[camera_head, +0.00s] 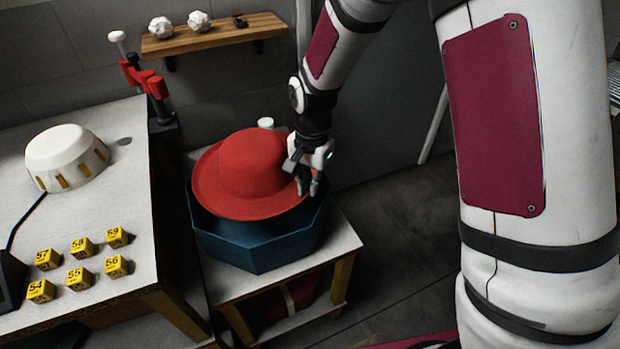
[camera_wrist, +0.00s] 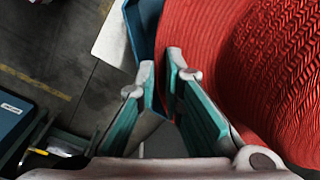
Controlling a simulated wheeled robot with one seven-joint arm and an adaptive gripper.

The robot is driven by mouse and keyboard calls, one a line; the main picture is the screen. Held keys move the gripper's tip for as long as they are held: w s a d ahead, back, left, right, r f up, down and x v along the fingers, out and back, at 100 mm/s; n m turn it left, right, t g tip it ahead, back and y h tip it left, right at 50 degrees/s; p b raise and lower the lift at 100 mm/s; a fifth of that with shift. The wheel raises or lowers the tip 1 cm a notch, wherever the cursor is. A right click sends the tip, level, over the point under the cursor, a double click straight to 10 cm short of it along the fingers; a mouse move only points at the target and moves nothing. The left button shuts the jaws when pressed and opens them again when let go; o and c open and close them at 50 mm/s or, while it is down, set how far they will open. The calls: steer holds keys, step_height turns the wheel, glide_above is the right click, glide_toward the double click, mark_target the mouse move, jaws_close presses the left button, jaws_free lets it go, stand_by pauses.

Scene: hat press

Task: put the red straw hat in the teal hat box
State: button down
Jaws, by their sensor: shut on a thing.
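The red straw hat (camera_head: 253,165) sits over the teal hat box, brim roughly level, crown up. The teal hat box (camera_head: 255,254) is an open octagonal box on a small white-topped stand. My gripper (camera_head: 312,190) is at the right side of the hat, shut on its brim. In the wrist view, the fingers (camera_wrist: 163,82) are at the brim's edge, with the hat (camera_wrist: 235,70) filling the right side and a strip of the box wall (camera_wrist: 142,30) beside it. The hat covers most of the box's opening, so I cannot tell whether it rests on anything inside.
A white-topped table (camera_head: 115,185) stands at the left with a white domed form (camera_head: 66,155) and several yellow numbered blocks (camera_head: 80,278). Red clamps (camera_head: 145,78) stand behind it. A wooden shelf (camera_head: 215,36) is on the wall. The floor right of the stand (camera_head: 343,243) is clear.

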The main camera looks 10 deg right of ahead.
steer(key=shift+f+b, duration=4)
steer(key=shift+f, duration=3)
steer(key=c, duration=1.6)
jaws_free()
steer(key=shift+c, duration=0.2)
